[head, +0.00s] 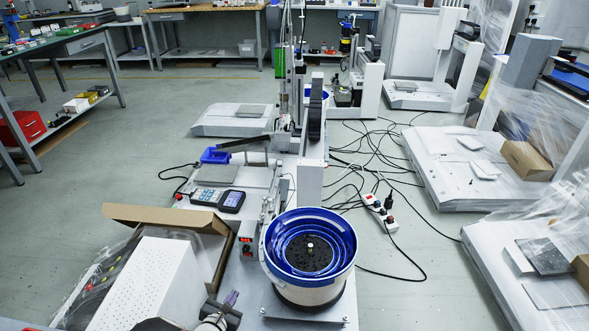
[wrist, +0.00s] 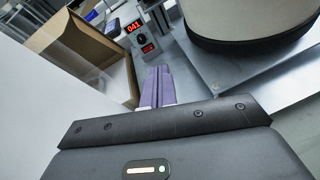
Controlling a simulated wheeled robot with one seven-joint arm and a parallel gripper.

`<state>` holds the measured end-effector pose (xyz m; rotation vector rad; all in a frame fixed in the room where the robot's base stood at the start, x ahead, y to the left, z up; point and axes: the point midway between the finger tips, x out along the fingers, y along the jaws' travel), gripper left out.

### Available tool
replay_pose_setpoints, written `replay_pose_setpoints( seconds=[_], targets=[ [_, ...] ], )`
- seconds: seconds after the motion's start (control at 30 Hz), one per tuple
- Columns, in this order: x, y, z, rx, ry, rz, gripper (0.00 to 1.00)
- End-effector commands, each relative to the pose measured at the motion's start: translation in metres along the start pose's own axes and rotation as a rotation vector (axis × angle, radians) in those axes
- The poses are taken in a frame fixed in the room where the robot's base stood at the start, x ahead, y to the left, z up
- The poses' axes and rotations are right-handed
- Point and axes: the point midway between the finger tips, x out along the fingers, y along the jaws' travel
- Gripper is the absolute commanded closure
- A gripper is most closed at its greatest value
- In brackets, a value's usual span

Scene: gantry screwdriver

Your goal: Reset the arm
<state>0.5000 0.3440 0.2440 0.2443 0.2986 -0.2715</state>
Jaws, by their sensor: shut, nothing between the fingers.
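My gripper (head: 231,298) shows at the bottom of the head view, left of the bowl feeder and beside the open cardboard box. Its two purple fingers are together in the wrist view (wrist: 158,86), with nothing between them. The gantry screwdriver (head: 290,100) stands upright further back in the head view, apart from my gripper. Most of my arm lies outside the head view.
The blue-lined bowl feeder (head: 345,245) is close on the right. A cardboard box (head: 165,217) and a white perforated block (head: 150,285) are on the left. A red-digit controller (wrist: 140,35) stands ahead. A power strip (head: 380,213) and cables lie on the floor.

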Motion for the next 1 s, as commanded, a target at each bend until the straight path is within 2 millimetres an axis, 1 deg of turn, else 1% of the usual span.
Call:
replay_pose_setpoints(
  seconds=[0.03,0.07,0.17,0.23,0.27,0.3,0.37,0.4,0.47,0.5,0.57,0.6,0.67,0.7,0.77,0.8,0.87,0.9,0.97,1.0],
  targets=[
    [0.004,-0.002,0.018,0.049,-0.001,-0.038,1.0],
    [0.005,-0.004,0.028,0.077,-0.001,-0.063,1.0],
    [0.011,-0.015,0.067,0.192,-0.002,-0.16,1.0],
    [0.013,-0.027,0.101,0.294,-0.002,-0.243,1.0],
    [0.015,-0.033,0.117,0.344,-0.002,-0.283,1.0],
    [0.015,-0.043,0.137,0.41,-0.001,-0.336,1.0],
    [0.014,-0.058,0.166,0.509,0.001,-0.414,1.0],
    [0.013,-0.069,0.184,0.575,0.002,-0.463,1.0],
    [0.009,-0.085,0.211,0.674,0.004,-0.536,1.0],
    [0.005,-0.097,0.229,0.744,0.006,-0.585,1.0],
    [-0.002,-0.116,0.256,0.85,0.01,-0.658,1.0],
    [-0.007,-0.128,0.272,0.921,0.012,-0.704,1.0],
    [-0.018,-0.147,0.295,1.029,0.017,-0.77,1.0],
    [-0.025,-0.159,0.31,1.101,0.021,-0.81,1.0],
    [-0.038,-0.177,0.33,1.208,0.026,-0.867,1.0],
    [-0.048,-0.188,0.342,1.28,0.031,-0.904,1.0],
    [-0.063,-0.205,0.359,1.388,0.037,-0.952,1.0],
    [-0.074,-0.216,0.37,1.46,0.041,-0.982,1.0],
    [-0.091,-0.23,0.384,1.568,0.049,-1.021,1.0],
    [-0.103,-0.24,0.392,1.64,0.054,-1.045,1.0]
  ],
)
